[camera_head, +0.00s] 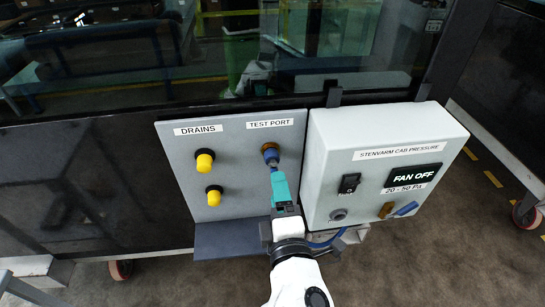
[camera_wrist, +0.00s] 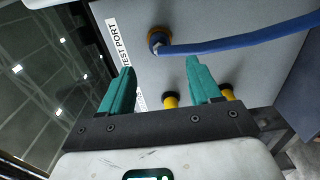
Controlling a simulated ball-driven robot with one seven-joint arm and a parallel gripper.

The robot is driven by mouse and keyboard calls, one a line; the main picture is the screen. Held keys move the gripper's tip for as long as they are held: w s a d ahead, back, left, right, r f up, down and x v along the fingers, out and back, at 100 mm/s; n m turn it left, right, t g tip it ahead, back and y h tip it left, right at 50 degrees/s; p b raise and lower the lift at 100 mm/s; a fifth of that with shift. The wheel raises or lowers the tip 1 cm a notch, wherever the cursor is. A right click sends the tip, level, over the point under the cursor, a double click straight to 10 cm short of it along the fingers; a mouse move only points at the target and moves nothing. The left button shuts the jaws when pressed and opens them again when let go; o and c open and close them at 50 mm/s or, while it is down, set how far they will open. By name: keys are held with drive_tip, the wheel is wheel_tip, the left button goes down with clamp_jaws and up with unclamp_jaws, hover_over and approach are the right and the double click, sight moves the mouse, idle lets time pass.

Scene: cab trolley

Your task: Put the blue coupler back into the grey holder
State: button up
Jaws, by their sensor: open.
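The blue coupler (camera_head: 271,157) sits at the brass test port (camera_head: 268,147) on the grey panel, just beyond my fingertips. In the wrist view the coupler (camera_wrist: 158,44) shows at the brass ring, with a blue hose (camera_wrist: 250,36) running right from it. My gripper (camera_head: 276,172) has teal fingers and points at the port. In the wrist view my gripper (camera_wrist: 160,68) is open, with nothing between its fingers. A round grey fitting (camera_head: 338,214) at the lower left of the control box may be the grey holder; I cannot tell for sure.
Two yellow-capped drains (camera_head: 205,163) stick out left of the port. The white control box (camera_head: 400,130) stands close on the right, with a switch (camera_head: 349,183) and a display reading FAN OFF (camera_head: 413,176). A grey ledge (camera_head: 225,240) lies below the panel.

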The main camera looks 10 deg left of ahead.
sight(274, 168)
drive_tip(key=shift+b+x, duration=0.4)
drive_tip(key=shift+x, duration=3.95)
clamp_jaws()
drive_tip(key=shift+s, duration=0.15)
drive_tip(key=shift+p+v, duration=0.3)
drive_tip(key=shift+v, duration=2.55)
drive_tip(key=shift+d, duration=0.1)
